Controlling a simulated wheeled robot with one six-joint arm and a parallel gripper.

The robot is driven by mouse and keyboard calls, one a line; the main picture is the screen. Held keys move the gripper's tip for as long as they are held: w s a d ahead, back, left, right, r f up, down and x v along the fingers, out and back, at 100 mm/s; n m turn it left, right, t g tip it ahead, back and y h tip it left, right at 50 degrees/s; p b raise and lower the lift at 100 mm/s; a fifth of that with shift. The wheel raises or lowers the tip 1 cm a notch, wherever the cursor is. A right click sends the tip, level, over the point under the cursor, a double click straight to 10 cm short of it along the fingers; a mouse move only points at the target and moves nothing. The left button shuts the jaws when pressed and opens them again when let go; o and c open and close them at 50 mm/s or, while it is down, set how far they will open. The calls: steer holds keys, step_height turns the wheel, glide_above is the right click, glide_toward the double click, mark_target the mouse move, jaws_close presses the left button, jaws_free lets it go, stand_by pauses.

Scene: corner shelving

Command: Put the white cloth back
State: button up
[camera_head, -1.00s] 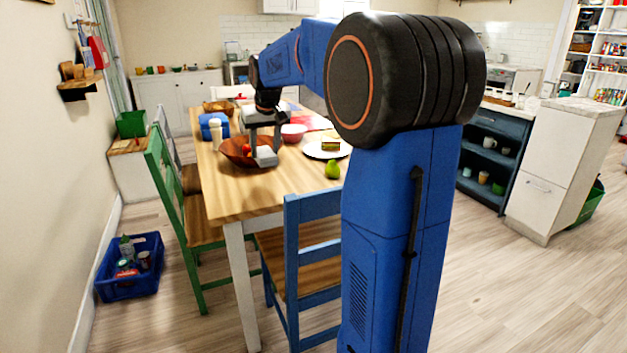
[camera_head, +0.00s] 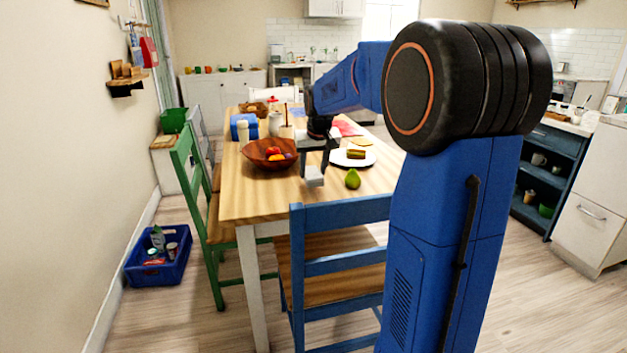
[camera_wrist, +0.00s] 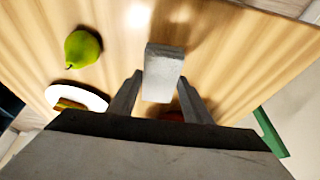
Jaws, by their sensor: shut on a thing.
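The white cloth (camera_head: 314,178) looks like a small pale folded block. My gripper (camera_head: 315,160) is shut on it and holds it near the table's front part, between the wooden bowl and the pear. In the wrist view the cloth (camera_wrist: 163,72) sits between and beyond the fingertips of my gripper (camera_wrist: 162,88), with wooden tabletop behind it. I cannot tell how far above the table it is.
The wooden table (camera_head: 240,205) bears a brown bowl (camera_head: 258,160) with fruit, a green pear (camera_head: 352,179) and a white plate (camera_head: 367,161) with food. A blue chair (camera_head: 340,213) stands in front, a green chair (camera_head: 190,170) at left. A blue crate (camera_head: 135,273) lies on the floor.

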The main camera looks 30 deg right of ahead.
mark_target(313, 174)
steer(key=shift+f, duration=1.8)
steer(key=o, duration=0.9)
steer(key=v, duration=1.2)
steer(key=shift+a, duration=0.1)
